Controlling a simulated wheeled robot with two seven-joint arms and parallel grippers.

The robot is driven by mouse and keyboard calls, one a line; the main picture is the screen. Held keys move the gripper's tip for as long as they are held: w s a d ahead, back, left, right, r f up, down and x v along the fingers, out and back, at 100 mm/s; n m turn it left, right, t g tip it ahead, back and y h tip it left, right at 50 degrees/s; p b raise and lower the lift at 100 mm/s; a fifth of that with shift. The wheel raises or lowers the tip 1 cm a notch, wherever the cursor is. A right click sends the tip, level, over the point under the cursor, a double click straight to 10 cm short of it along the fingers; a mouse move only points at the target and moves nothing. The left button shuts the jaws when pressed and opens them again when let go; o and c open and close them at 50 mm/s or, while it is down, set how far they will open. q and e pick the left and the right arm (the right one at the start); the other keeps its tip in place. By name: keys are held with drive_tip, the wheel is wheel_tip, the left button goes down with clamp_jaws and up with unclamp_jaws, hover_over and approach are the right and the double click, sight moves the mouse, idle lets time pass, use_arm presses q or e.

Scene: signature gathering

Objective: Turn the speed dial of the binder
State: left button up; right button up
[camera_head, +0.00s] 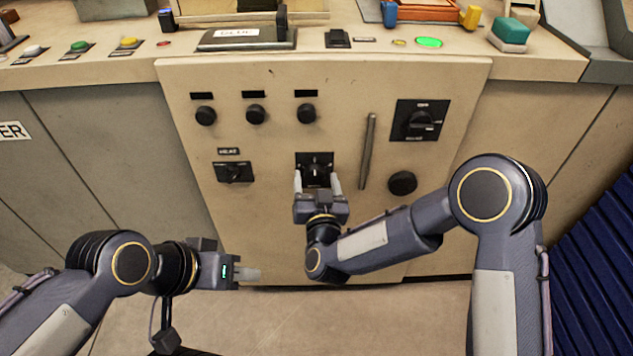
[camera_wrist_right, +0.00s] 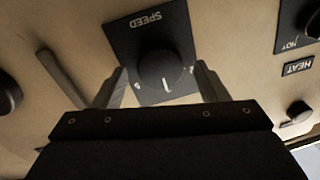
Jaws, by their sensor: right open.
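The speed dial is a round black knob (camera_wrist_right: 163,72) with a white mark, on a black plate lettered SPEED (camera_wrist_right: 148,22) in the right wrist view. In the head view its plate (camera_head: 314,160) is in the middle of the beige panel. My right gripper (camera_head: 317,181) is open at the dial, with one finger on each side of the knob. In the right wrist view its fingers (camera_wrist_right: 160,88) stand apart, with gaps visible beside the knob. My left gripper (camera_head: 252,274) is low, away from the panel controls, pointing right; its finger opening is unclear.
The beige binder panel (camera_head: 270,130) also carries three small black knobs, a switch (camera_head: 234,172) at left, a larger rotary switch (camera_head: 420,120) at right, a slanted handle (camera_head: 368,150) and a round black knob (camera_head: 402,183). The counter above holds buttons and boxes.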

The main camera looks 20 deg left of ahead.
drive_tip(key=c, duration=1)
drive_tip(key=shift+f+m+b, duration=0.2)
drive_tip(key=shift+m+b, duration=0.2)
drive_tip(key=shift+b, duration=0.45)
drive_tip(key=m+b, duration=0.3)
drive_tip(key=b, duration=0.1)
drive_tip(key=m+b, duration=0.3)
drive_tip(key=b, duration=0.1)
drive_tip(key=m+b, duration=0.3)
drive_tip(key=b, duration=0.2)
drive_tip(key=shift+f+t, duration=0.25)
drive_tip(key=shift+t, duration=0.15)
drive_tip(key=shift+r+m+b, duration=0.2)
drive_tip(key=shift+m+b, duration=1.05)
drive_tip(key=shift+m, duration=0.15)
drive_tip(key=o, duration=1)
